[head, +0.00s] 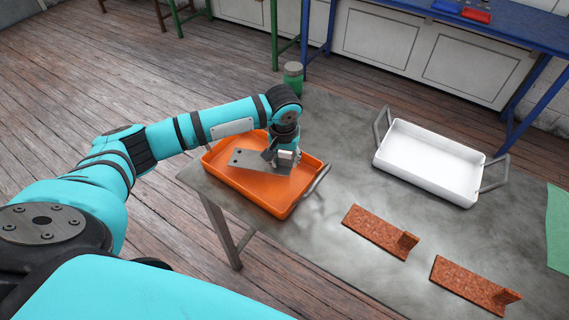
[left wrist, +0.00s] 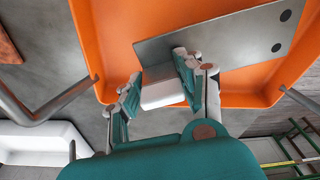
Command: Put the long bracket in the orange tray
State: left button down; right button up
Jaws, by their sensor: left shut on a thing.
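The long bracket (head: 252,161) is a flat grey metal plate with two holes near its far end. It also shows in the left wrist view (left wrist: 230,38), with a pale block-like end between the fingers. My left gripper (head: 284,156) is shut on that end; its fingers also show in the left wrist view (left wrist: 158,92). The orange tray (head: 241,187) stands on the grey table, and the bracket is over its inside, within the rim. I cannot tell whether the bracket touches the tray floor. My right gripper is not in view.
A white tray (head: 425,171) with grey handles stands to the right. Two rust-brown angle pieces (head: 376,231) (head: 470,281) lie at the table's front. A green jar (head: 293,78) stands behind the orange tray. The table (head: 345,165) is clear between the trays.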

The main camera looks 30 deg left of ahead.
aim_at(286, 165)
pick_arm(q)
notch_tip(286, 165, down, 3)
jog(key=shift+w+f, duration=0.1)
jog(key=shift+f, duration=0.05)
jog(key=c, duration=1.1)
grip_release()
jog(key=shift+f, duration=0.1)
jog(key=shift+o, duration=1.2)
jog(key=shift+r, duration=0.55)
notch_tip(286, 165, up, 11)
jog(key=s, duration=0.2)
jog(key=shift+d+b, duration=0.25)
jog(key=shift+b, duration=0.15)
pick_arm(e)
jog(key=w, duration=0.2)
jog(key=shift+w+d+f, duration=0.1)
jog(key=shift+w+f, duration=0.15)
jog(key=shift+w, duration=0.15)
